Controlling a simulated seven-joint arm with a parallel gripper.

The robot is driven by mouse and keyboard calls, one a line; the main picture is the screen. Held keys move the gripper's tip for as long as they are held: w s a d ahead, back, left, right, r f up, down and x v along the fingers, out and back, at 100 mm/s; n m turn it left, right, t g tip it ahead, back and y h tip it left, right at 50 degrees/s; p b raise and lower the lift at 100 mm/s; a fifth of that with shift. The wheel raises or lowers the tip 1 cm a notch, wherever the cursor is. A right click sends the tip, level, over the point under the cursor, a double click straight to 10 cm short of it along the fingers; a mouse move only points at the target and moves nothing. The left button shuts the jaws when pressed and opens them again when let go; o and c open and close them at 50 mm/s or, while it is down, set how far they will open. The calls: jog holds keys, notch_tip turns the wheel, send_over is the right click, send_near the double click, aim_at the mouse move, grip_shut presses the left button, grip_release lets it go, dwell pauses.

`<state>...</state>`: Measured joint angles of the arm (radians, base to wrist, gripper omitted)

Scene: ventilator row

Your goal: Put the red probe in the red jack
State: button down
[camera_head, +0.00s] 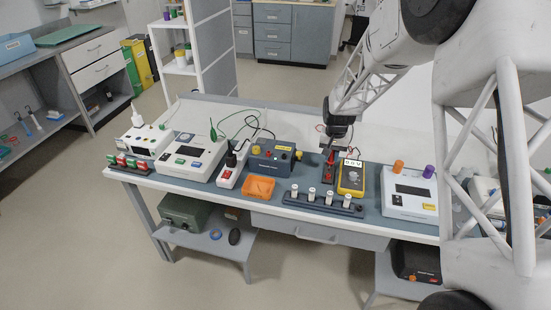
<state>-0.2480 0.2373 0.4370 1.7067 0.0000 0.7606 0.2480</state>
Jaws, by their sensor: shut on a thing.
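My gripper (330,151) is above the bench, just left of the yellow meter (351,177), pointing down. It is shut on the red probe (329,169), small and partly hidden by the fingers. The probe is upright over a dark red stand or block; I cannot tell whether it touches it. The meter has a pale display and a round dial. I cannot clearly pick out the red jack at this size.
A dark blue box with yellow knobs (272,158), an orange tray (258,188) and a rack of several white vials (323,202) stand close by. White devices (195,156) fill the left, another (408,194) the right. Green and black cables loop behind.

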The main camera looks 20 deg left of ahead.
jog(key=shift+a, duration=0.1)
dwell(0.3)
jog(key=a+r, duration=0.6)
jog(key=a, duration=0.7)
notch_tip(320, 180, up, 5)
send_over(269, 155)
jog(key=shift+w+a+r, duration=0.1)
jog(key=shift+w+a, duration=0.15)
jog(key=shift+w, duration=0.15)
jog(key=shift+f, duration=0.25)
jog(key=shift+f, duration=2.95)
jog(key=shift+f, duration=0.95)
jog(key=c, duration=0.9)
grip_release()
jog(key=shift+r, duration=0.1)
